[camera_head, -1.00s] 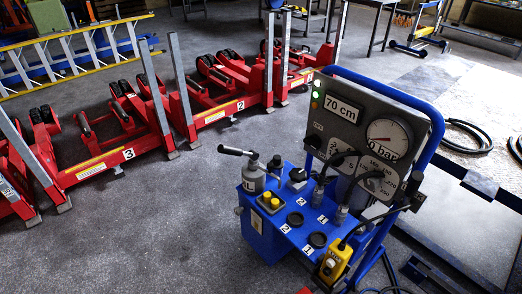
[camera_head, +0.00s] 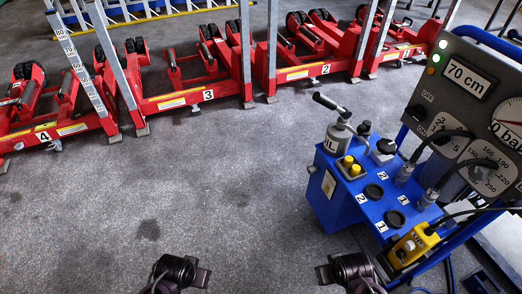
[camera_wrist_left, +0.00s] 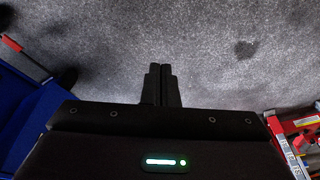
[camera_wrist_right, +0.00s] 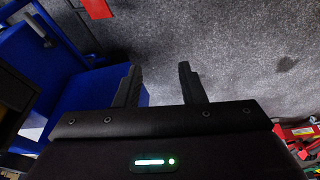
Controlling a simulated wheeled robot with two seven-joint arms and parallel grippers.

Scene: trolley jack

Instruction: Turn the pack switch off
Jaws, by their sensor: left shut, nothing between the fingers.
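The blue trolley pack (camera_head: 335,200) stands at the right in the head view, with a grey upright panel (camera_head: 455,95) above it. Neither touches a control.
Red numbered jacks (camera_head: 190,95) line the back. The grey floor (camera_head: 200,200) between is clear.

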